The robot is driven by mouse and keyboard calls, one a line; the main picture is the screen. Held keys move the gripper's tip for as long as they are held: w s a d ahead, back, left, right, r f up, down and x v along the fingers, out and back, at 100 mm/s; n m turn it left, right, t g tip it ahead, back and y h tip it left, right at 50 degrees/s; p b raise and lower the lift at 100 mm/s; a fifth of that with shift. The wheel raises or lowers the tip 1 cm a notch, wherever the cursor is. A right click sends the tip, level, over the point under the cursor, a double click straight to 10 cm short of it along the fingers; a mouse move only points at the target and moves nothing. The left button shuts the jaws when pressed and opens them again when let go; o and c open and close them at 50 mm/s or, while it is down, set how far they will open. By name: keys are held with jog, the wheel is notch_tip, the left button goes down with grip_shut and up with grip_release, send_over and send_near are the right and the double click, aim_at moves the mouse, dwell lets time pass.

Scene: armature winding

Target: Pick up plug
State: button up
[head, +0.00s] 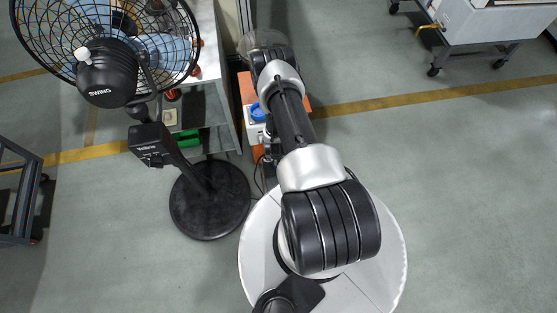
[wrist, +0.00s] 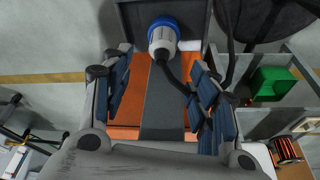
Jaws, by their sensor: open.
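The plug (wrist: 163,36) is blue and white, with a dark cable leaving it to the lower right and passing behind the right finger. It sits at the top middle of the wrist view, against a dark grey panel. My gripper (wrist: 158,78) is open and empty, its blue-padded fingers spread left and right below the plug in the picture. The plug is beyond the fingertips; I cannot tell the exact distance. In the head view a blue and white piece, seemingly the plug (head: 257,112), shows just left of my arm, which hides much around it.
An orange surface (wrist: 130,131) with a grey strip lies behind the fingers. A black fan (head: 106,75) on a round base (head: 210,199) stands to the left. A shelf unit (head: 210,75) holds a green bin (wrist: 272,82). A cart (head: 485,25) stands far right; the floor between is clear.

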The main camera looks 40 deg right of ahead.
jog(key=b+x, duration=0.2)
jog(key=x, duration=0.5)
jog(key=shift+a+b, duration=0.15)
jog(key=shift+b, duration=0.2)
jog(key=shift+c, duration=0.3)
jog(key=c, duration=1.1)
